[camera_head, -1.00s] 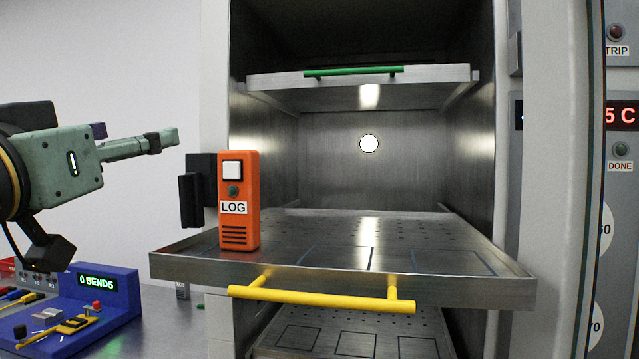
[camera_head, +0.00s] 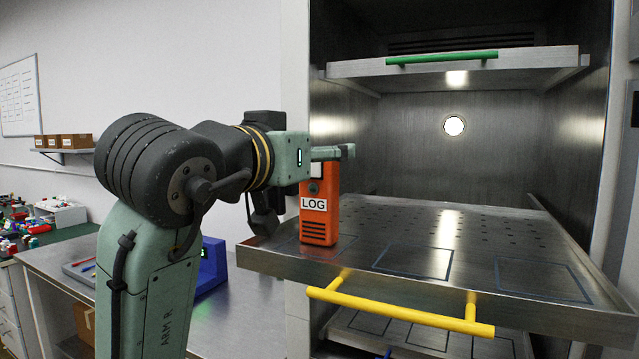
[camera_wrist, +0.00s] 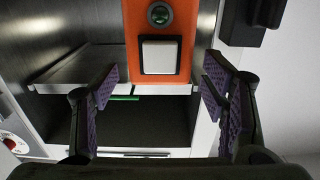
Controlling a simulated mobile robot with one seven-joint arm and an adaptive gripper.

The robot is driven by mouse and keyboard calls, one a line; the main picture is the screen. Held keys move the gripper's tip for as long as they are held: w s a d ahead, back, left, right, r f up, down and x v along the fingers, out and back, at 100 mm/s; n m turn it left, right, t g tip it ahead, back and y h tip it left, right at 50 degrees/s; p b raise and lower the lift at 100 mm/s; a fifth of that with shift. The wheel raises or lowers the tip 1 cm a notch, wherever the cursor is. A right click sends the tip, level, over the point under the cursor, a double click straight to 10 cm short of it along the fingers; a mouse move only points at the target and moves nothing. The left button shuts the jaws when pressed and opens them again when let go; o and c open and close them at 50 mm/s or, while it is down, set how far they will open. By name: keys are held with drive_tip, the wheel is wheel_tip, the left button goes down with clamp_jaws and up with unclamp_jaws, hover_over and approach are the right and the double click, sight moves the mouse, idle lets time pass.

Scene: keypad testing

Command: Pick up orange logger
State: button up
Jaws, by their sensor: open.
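The orange logger (camera_head: 319,214), a tall box labelled LOG, stands upright on the left end of the pulled-out metal shelf with the yellow handle. My gripper (camera_head: 346,153) is at the logger's upper part in the head view and covers some of its top. In the wrist view, my gripper (camera_wrist: 160,95) is open, with its purple-padded fingers apart on either side of the logger (camera_wrist: 158,88). The logger's white square button and round green button show between the fingers. Gaps show between the logger and both fingers in that view.
The shelf (camera_head: 400,215) has outlined squares and free room right of the logger. Its yellow handle (camera_head: 395,308) sticks out in front. A shelf with a green handle (camera_head: 441,57) is above. A blue box (camera_head: 212,268) stands on the bench (camera_head: 250,305) behind my arm.

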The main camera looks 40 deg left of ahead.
drive_tip(key=shift+x, duration=0.8)
drive_tip(key=shift+c, duration=0.2)
clamp_jaws()
